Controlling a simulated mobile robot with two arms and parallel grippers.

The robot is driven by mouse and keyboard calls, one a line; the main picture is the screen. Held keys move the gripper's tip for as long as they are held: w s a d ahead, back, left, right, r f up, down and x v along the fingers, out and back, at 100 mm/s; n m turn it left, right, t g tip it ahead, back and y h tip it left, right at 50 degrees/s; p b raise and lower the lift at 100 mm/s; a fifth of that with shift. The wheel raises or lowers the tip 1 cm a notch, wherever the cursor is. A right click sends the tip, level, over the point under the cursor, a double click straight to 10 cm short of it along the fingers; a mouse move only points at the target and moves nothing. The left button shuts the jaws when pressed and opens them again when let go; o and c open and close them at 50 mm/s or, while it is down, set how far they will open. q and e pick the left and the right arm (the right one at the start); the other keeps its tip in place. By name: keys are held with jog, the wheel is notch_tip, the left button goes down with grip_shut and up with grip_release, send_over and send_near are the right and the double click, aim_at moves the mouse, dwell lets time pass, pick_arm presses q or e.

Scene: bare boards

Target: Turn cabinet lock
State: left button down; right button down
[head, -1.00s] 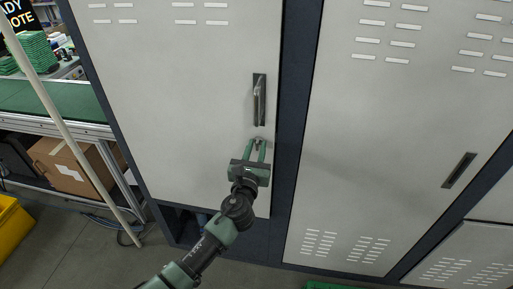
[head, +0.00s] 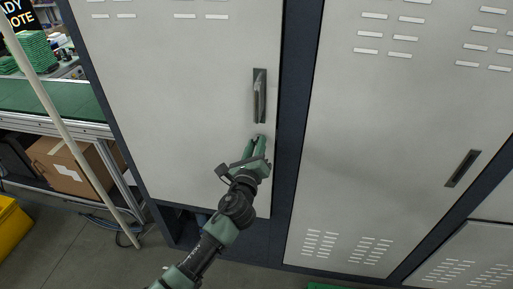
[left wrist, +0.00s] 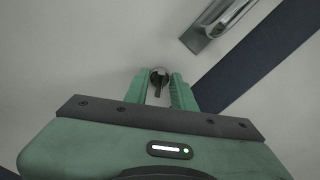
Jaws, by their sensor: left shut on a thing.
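The cabinet lock (left wrist: 159,74) is a small round metal cylinder with a key (left wrist: 157,88) in it. It sits on the pale grey cabinet door (head: 190,90), below the upright metal handle (head: 259,97); the handle also shows at the top of the left wrist view (left wrist: 212,25). My left gripper (head: 257,140) is at the lock, its green fingers on either side of the key and shut on it. In the head view the fingers hide the lock, and the gripper is tilted. My right gripper is in neither view.
A second grey cabinet door with a dark recessed handle (head: 462,168) stands to the right, past a dark blue frame post (head: 293,120). At left are a slanted pale pole (head: 62,125), a green-topped bench, a cardboard box (head: 70,167) and a yellow bin (head: 12,225).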

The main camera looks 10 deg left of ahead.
pick_arm(q)
jog(key=n+b, duration=0.1)
jog(key=n, duration=0.4)
jog(key=n+b, duration=0.2)
jog(key=n, duration=0.4)
jog(key=shift+a+f, duration=0.1)
jog(key=shift+f, duration=0.1)
jog(key=shift+n, duration=0.4)
jog(key=c, duration=1.5)
grip_release()
jog(key=s+b, duration=0.1)
jog(key=s, duration=0.6)
jog(key=shift+s+b, duration=0.4)
